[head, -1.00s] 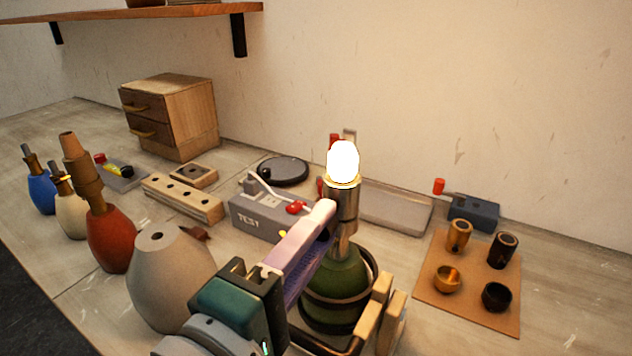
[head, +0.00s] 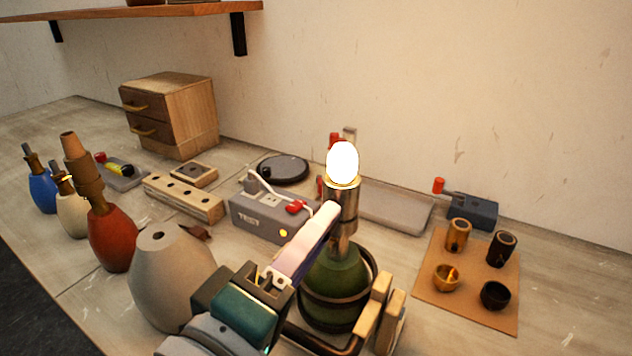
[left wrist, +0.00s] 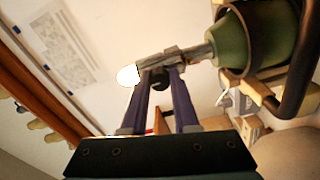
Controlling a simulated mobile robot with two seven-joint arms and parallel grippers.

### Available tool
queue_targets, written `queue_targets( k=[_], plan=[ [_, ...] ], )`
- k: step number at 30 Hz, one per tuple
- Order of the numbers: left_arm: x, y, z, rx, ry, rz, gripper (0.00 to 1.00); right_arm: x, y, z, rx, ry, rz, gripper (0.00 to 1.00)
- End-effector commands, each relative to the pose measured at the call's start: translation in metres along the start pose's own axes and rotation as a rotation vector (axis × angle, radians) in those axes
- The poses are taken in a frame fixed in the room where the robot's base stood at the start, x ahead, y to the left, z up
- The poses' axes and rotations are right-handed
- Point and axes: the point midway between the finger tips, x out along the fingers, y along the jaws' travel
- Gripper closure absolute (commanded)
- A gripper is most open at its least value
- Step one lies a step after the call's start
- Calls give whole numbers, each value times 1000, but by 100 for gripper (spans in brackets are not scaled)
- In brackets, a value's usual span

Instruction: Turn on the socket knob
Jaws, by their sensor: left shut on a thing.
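A green lamp base (head: 335,270) stands upright in a wooden cradle with a dark ring around it. A metal socket (head: 342,203) sits on top, and a bulb (head: 343,162) in it glows bright white. The lit bulb also shows in the left wrist view (left wrist: 128,76). My left gripper (head: 328,217) reaches to the side of the socket. In the left wrist view its two fingers close on the small black socket knob (left wrist: 160,80). The fingers hide the knob in the head view. My right gripper is not in view.
A grey TEST box (head: 262,218) with a white lead, red clip and yellow light stands behind my left gripper. A grey vase-shaped base (head: 170,280) stands close to its left. A cork mat (head: 468,300) with several sockets and cups lies right.

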Motion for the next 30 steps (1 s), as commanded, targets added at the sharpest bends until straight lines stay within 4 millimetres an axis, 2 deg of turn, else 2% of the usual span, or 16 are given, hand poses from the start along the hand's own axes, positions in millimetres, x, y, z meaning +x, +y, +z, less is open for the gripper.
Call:
queue_targets(
  k=[1, 2, 10, 20, 23, 30],
  plan=[
    [0, 0, 0, -1, 0, 0, 100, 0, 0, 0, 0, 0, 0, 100],
    [0, 0, 0, -1, 0, 0, 70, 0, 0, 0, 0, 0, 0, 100],
    [0, 0, 0, -1, 0, 0, 41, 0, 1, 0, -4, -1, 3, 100],
    [-6, -1, 0, -1, 0, -2, 41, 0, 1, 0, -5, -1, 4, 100],
    [-21, -1, 0, -2, -1, -3, 41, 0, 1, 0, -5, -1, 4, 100],
    [-70, -2, 1, -1, -2, -4, 41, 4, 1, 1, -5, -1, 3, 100]
  ],
)
